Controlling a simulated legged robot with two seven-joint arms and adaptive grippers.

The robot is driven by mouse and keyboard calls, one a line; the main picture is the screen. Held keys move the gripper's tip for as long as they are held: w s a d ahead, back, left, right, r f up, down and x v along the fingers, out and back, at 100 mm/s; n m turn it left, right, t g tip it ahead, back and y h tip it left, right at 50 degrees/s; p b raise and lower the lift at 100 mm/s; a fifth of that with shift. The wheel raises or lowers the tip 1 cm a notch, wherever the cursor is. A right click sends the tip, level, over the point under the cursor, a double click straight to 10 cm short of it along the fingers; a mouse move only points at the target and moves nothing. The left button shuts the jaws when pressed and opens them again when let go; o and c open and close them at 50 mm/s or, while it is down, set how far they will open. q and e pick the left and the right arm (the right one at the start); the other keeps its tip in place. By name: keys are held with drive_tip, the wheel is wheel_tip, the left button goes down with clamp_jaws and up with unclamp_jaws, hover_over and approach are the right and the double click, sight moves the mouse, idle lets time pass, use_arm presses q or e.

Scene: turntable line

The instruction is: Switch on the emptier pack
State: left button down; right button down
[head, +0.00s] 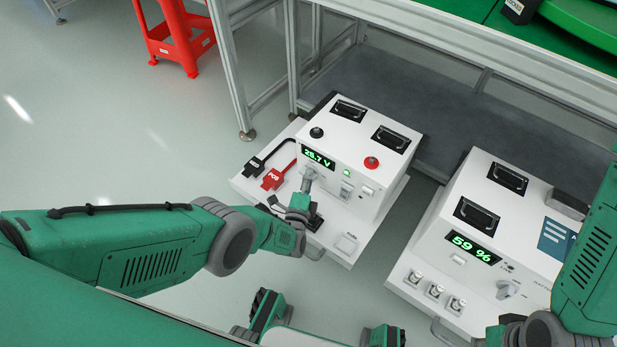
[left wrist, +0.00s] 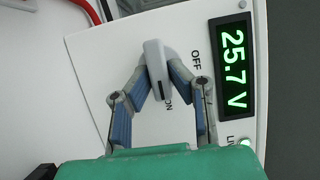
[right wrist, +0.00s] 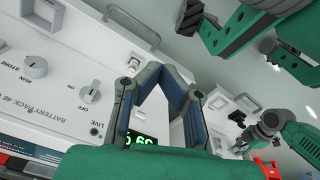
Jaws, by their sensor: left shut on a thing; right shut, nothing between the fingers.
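The left pack (head: 340,122) is a white box with a green 25.7 V display (head: 318,158). My left gripper (head: 308,184) is shut on its switch knob (left wrist: 156,62), which has OFF and ON marks. The knob's marked end lies by ON, and the LIVE lamp (left wrist: 245,142) glows green. My right gripper (right wrist: 165,72) is shut and empty, apart from the right pack.
Black NEG (head: 254,163) and red POS (head: 272,180) plugs lie on the left pack's base. A metal-framed bench (head: 480,40) stands behind the packs. A red stool (head: 175,40) stands at back left. A narrow floor gap separates the packs.

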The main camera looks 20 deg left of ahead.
use_arm(q)
drive_tip(key=shift+s+d+f, duration=0.2)
drive_tip(key=shift+d+f, duration=0.05)
drive_tip(key=c, duration=1.5)
unclamp_jaws()
drive_tip(key=shift+w, duration=0.1)
drive_tip(key=shift+a+r, duration=0.1)
drive_tip(key=shift+s+d, duration=0.2)
drive_tip(key=shift+s, duration=3.5)
